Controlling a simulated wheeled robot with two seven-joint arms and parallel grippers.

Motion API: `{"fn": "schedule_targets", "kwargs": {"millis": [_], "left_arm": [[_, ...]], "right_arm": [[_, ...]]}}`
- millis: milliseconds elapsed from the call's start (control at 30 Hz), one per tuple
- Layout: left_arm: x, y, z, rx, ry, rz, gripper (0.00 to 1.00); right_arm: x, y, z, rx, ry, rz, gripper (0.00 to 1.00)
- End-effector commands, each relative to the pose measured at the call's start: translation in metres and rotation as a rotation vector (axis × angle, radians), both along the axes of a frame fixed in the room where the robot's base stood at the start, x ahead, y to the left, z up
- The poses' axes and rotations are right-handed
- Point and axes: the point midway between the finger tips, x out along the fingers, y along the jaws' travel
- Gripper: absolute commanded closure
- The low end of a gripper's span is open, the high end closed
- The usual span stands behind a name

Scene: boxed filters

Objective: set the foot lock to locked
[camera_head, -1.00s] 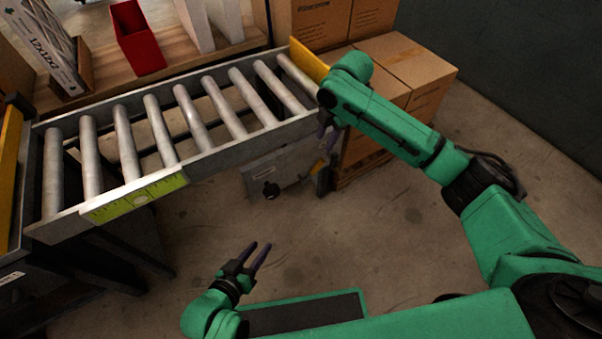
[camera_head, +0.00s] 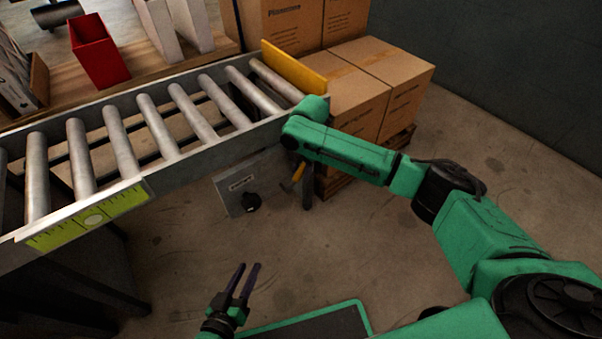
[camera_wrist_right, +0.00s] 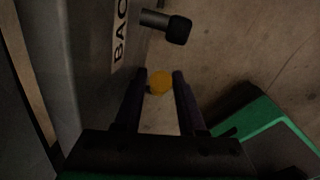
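A yellow-orange lever (camera_head: 298,173), which looks like the foot lock, sits beside the leg at the right end of the roller conveyor. In the right wrist view its round orange end (camera_wrist_right: 160,82) shows between the fingertips, with gaps on both sides. My right gripper (camera_wrist_right: 160,74) is open. In the head view my right arm partly hides that gripper above the lever. A grey panel (camera_head: 229,191) with a label and a black knob (camera_head: 252,202) is left of the lever; the knob also shows in the wrist view (camera_wrist_right: 178,28). My left gripper (camera_head: 248,267) is open and empty over the floor.
The roller conveyor (camera_head: 182,160) runs across the left, with a yellow end stop (camera_head: 294,68). Cardboard boxes (camera_head: 385,80) on a pallet stand close right of the lever. A red bin (camera_head: 98,52) is on the shelf behind. The floor in front is clear.

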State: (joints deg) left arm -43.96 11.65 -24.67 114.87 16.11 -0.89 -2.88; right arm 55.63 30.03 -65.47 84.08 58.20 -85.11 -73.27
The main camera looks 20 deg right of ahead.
Motion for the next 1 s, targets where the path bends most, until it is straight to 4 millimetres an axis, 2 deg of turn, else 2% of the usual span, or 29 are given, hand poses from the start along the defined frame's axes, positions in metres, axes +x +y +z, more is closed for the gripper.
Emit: {"fn": "schedule_targets", "kwargs": {"millis": [100, 133, 200, 233, 1000], "left_arm": [[0.0001, 0.0, 0.0008, 0.0, 0.0, 0.0, 0.6], [0.0001, 0.0, 0.0008, 0.0, 0.0, 0.0, 0.6], [0.0001, -0.0002, 0.0008, 0.0, 0.0, 0.0, 0.6], [0.0, -0.0001, 0.0008, 0.0, 0.0, 0.0, 0.6], [0.0001, -0.0002, 0.0007, 0.0, 0.001, 0.0, 0.6]], "right_arm": [[0.0, 0.0, 0.0007, 0.0, 0.0, 0.0, 0.6], [0.0, 0.0, 0.0008, 0.0, 0.0, 0.0, 0.68], [-0.0001, -0.0001, 0.0008, 0.0, 0.0, 0.0, 0.95], [-0.0001, -0.0001, 0.0008, 0.0, 0.0, 0.0, 1.0], [-0.0002, -0.0006, 0.0009, 0.0, 0.001, -0.001, 1.0]]}}
